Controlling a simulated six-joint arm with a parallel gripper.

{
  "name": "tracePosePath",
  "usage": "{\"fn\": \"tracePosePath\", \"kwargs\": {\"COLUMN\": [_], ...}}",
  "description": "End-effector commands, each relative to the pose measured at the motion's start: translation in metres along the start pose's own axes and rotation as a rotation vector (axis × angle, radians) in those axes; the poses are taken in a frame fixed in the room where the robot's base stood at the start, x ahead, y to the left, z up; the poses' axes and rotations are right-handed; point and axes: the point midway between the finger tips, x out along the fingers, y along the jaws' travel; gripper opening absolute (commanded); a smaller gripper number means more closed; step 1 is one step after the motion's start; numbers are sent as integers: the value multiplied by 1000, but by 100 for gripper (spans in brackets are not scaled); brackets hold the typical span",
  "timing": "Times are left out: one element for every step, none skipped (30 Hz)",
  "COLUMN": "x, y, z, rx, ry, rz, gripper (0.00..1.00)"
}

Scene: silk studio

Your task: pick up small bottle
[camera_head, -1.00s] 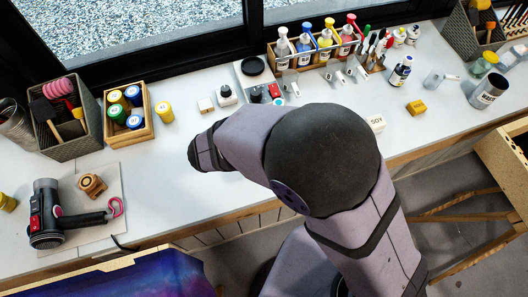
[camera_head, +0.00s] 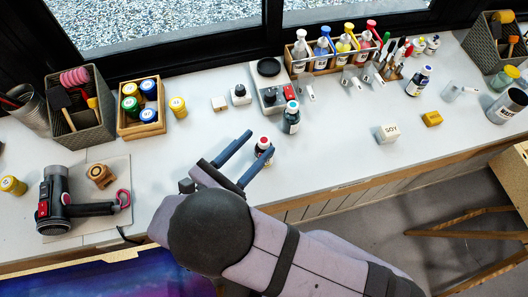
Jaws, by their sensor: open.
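My gripper (camera_head: 259,142) is open, with two dark blue-grey fingers pointing up and right over the table. A small dark bottle with a red cap and pale label (camera_head: 263,146) shows between the fingertips. I cannot tell whether a finger touches it; its lower part is partly hidden. Other small bottles are in view: a dark bottle with a pale label (camera_head: 291,118) just to the upper right, a white bottle with a black cap (camera_head: 240,95) further back, and a blue-and-white one (camera_head: 418,81) at the right.
A scale (camera_head: 268,68) stands behind the bottles. A wooden rack (camera_head: 328,68) of pump bottles is at the back. A crate of paint jars (camera_head: 158,127) stands left.

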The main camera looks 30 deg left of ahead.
Motion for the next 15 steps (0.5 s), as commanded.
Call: {"fn": "tracePosePath", "kwargs": {"x": [2, 3, 6, 8, 11, 14, 17, 19, 21, 22, 22, 22, 22, 23, 25], "y": [0, 0, -1, -1, -1, -1, -1, -1, -1, -1, -1, -1, -1, -1, -1], "z": [0, 1, 1, 2, 2, 2, 2, 1, 1, 0, 0, 0, 0, 0, 1], "rx": [0, 0, 0, 0, 0, 0, -1, -1, -1, -1, -1, 0, 0, -1, -1], "ry": [0, 0, 0, -1, -1, -1, -1, 0, 0, 1, 1, 1, 1, 1, 0], "rz": [-1, -2, -3, -4, -4, -3, -3, -3, -3, -3, -2, -1, -1, -2, -2], "gripper": [45, 45, 45, 45, 45, 45, 45, 45, 45, 45, 45, 45, 45, 45, 45]}}
